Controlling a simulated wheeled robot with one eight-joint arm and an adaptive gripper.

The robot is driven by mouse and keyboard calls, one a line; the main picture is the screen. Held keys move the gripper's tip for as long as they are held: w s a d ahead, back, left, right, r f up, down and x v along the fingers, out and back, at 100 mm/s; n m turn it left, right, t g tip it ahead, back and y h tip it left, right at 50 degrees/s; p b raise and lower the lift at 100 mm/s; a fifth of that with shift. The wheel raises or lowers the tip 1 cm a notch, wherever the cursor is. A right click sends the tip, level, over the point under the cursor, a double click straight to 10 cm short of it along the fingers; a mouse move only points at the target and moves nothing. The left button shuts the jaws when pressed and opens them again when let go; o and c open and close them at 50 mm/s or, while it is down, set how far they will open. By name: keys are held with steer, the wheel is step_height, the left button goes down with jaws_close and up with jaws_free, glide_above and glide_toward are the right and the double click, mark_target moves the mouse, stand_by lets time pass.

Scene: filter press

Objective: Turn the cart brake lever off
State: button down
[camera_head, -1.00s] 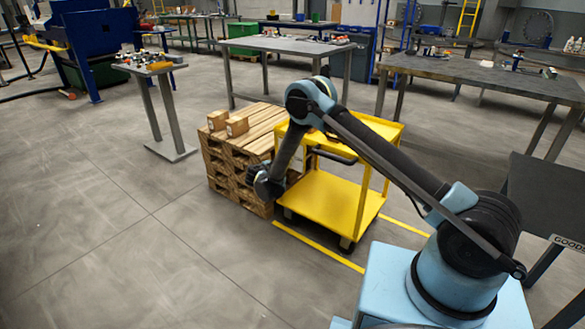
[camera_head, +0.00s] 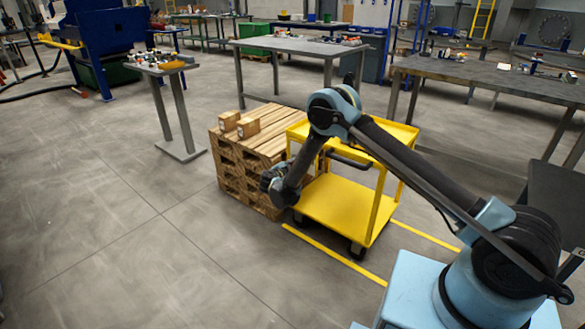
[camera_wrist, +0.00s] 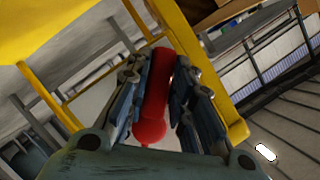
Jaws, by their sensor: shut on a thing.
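A red lever (camera_wrist: 154,100) with a rounded knob-like end shows in the wrist view. It lies between the two fingers of my gripper (camera_wrist: 160,66), and the gripper is shut on it. The yellow cart (camera_head: 335,207) stands in the middle of the head view, with its yellow frame also close behind the lever in the wrist view (camera_wrist: 202,75). In the head view my gripper (camera_head: 273,188) is low at the cart's left side, near a front wheel. The lever cannot be made out there.
A stack of wooden pallets (camera_head: 236,165) with small cardboard boxes (camera_head: 248,127) stands close on the cart's left. Yellow floor lines (camera_head: 335,256) run beside the cart. Worktables (camera_head: 300,48) stand behind. The floor at the left front is clear.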

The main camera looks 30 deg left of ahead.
steer(key=shift+w, duration=0.15)
steer(key=c, duration=1.4)
jaws_free()
steer(key=v, duration=1.2)
